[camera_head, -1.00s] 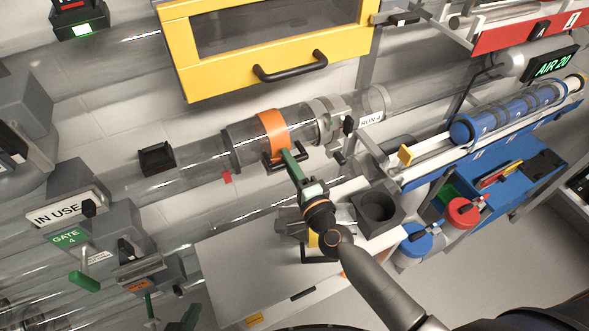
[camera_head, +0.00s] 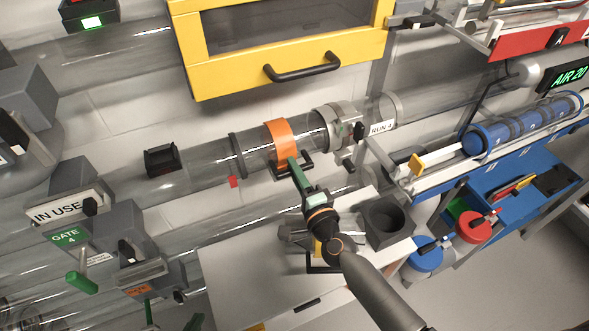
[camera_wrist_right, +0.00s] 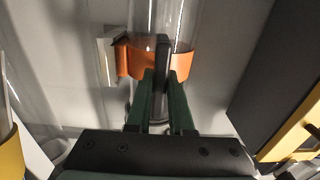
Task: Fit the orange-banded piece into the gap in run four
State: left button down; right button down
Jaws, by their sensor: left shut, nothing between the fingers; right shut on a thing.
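The orange-banded piece (camera_head: 282,143) is a clear tube section with an orange band and a dark handle. In the head view it overlaps the gap in run four, between the left pipe's dark collar (camera_head: 237,157) and the grey clamp (camera_head: 345,122) by the RUN 4 label. It looks roughly in line with the run; I cannot tell whether its ends touch or are seated. My right gripper (camera_head: 295,166) is shut on its handle from below. The right wrist view shows the green fingers (camera_wrist_right: 163,88) at the handle, against the orange band (camera_wrist_right: 184,66). My left gripper is not in view.
A yellow-framed cabinet (camera_head: 290,88) hangs just above the run. A white box top (camera_head: 235,260) and a dark cup holder (camera_head: 388,222) lie below. Gate 4 (camera_head: 95,222) stands at left. Blue carriers (camera_head: 515,128) sit on a rack at right.

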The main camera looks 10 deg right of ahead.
jog(key=shift+f+b, duration=0.25)
jog(key=shift+b, duration=0.1)
jog(key=c, duration=0.7)
grip_release()
jog(key=shift+f, duration=0.15)
jog(key=s, duration=0.4)
jog(key=s+d, duration=0.1)
jog(key=s, duration=0.3)
jog(key=s+d+b, duration=0.1)
jog(key=s, duration=0.3)
jog(key=shift+s+d, duration=0.15)
jog(key=shift+d, duration=0.05)
